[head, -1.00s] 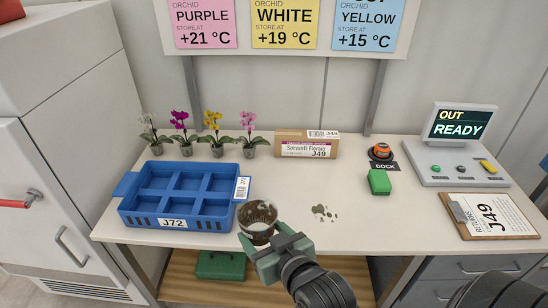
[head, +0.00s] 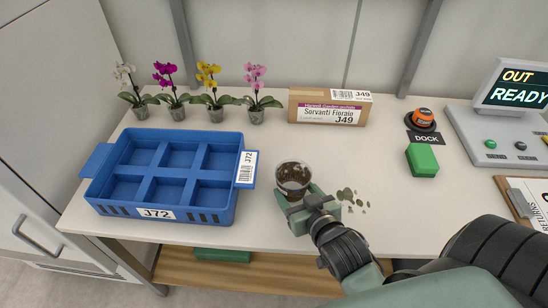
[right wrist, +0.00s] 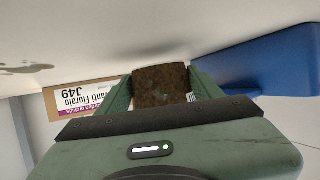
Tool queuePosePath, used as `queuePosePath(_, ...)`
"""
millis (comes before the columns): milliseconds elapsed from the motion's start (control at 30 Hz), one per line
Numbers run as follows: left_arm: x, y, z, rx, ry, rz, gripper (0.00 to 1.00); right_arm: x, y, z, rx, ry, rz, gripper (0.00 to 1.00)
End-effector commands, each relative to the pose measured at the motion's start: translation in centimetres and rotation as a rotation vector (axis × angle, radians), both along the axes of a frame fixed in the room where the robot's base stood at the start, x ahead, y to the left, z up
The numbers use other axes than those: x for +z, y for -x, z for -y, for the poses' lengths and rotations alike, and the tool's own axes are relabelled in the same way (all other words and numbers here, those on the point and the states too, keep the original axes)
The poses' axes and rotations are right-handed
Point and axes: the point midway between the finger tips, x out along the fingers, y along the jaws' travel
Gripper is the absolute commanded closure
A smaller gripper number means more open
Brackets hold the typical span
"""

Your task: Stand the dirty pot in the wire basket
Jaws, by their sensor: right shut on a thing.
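The dirty pot (head: 292,176) is a clear cup smeared with brown soil, its open rim facing up in the head view. My right gripper (head: 306,203) is shut on it near the table's front edge, right of the blue crate. In the right wrist view the brown pot (right wrist: 160,84) sits between the two green fingers. I cannot tell whether its base touches the table. No wire basket shows in these frames. My left gripper is not in view.
A blue crate (head: 165,222) marked J72 with empty compartments stands left. Several potted orchids (head: 210,90) and a cardboard box (head: 328,108) line the back. Soil crumbs (head: 346,197) lie right of the pot. A green block (head: 422,160) and a console (head: 505,130) are further right.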

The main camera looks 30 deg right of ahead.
Motion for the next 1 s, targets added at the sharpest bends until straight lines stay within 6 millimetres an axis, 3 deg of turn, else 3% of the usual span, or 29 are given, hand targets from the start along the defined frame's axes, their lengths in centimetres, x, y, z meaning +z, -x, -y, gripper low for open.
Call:
queuePosePath(200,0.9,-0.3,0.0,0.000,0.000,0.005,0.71,0.4,-6.0,0.7,0.001,0.002,0.004,0.76)
queuePosePath(400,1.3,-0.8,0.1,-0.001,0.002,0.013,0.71,0.2,-9.9,1.1,0.001,0.001,0.000,0.76)
queuePosePath(567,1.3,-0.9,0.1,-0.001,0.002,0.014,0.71,0.1,-11.1,1.3,0.001,0.001,0.000,0.76)
queuePosePath(800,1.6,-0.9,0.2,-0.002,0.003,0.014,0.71,0.1,-14.5,1.7,0.001,0.002,-0.001,0.76)
queuePosePath(867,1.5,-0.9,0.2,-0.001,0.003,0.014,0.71,-1.1,-14.2,1.7,0.000,0.000,-0.006,0.76)
queuePosePath(1000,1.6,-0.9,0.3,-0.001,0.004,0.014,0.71,-1.4,-14.2,1.6,0.001,0.000,-0.001,0.76)
